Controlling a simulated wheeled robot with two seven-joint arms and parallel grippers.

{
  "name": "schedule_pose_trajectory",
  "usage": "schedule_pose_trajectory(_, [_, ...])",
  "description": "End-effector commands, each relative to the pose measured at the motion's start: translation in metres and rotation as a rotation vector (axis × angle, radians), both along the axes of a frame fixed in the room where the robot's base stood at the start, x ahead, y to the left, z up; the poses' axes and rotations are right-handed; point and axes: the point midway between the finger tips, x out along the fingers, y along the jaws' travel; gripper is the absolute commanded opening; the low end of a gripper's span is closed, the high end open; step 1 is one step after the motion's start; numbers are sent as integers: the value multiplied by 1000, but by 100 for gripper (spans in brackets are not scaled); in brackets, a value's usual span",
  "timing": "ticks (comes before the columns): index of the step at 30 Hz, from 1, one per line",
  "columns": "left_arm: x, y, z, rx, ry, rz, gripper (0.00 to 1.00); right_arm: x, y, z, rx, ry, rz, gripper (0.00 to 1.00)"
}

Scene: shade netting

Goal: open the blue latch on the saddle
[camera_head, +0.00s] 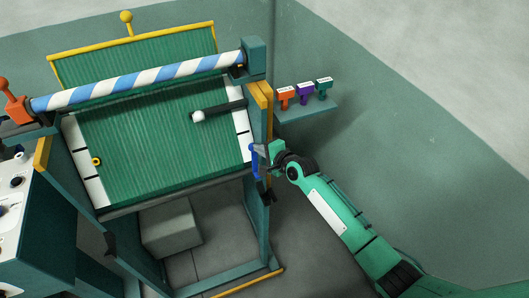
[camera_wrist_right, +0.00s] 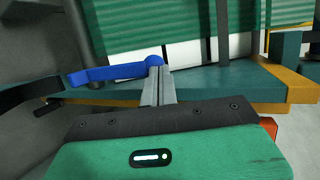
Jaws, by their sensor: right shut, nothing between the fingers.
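The blue latch (camera_head: 254,160) is a narrow lever at the right front side of the teal frame. In the right wrist view the latch (camera_wrist_right: 108,74) lies nearly level along the teal beam, with its rounded end by my fingertips. My right gripper (camera_head: 261,150) is shut with nothing between its fingers, close beside the latch. In the wrist view the fingers (camera_wrist_right: 158,80) are together and reach up to the latch's rounded end; I cannot tell whether they touch it. I cannot clearly make out which part is the saddle. My left gripper is not in view.
A blue-and-white striped roller (camera_head: 140,80) spans the frame above the green netting (camera_head: 150,145). A shelf (camera_head: 307,111) with orange, purple and teal tools stands right of the frame. A control box (camera_head: 20,210) is at left. A grey block (camera_head: 170,228) sits beneath.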

Motion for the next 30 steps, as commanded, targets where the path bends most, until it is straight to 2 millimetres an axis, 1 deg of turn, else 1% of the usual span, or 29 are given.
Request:
schedule_pose_trajectory(1, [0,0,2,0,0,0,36,7,2,1,2,-1,-2,0])
schedule_pose_trajectory(3, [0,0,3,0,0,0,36,14,5,1,-1,11,-1,0])
schedule_pose_trajectory(6, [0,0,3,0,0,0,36,23,9,0,-25,82,-1,0])
schedule_pose_trajectory(9, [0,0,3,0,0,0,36,30,10,-4,-41,132,-1,0])
schedule_pose_trajectory(12, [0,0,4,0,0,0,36,36,12,-7,-42,129,0,0])
schedule_pose_trajectory(21, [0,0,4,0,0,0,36,45,14,-10,-41,125,-2,0])
schedule_pose_trajectory(30, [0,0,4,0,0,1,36,46,14,-9,-41,123,-3,0])
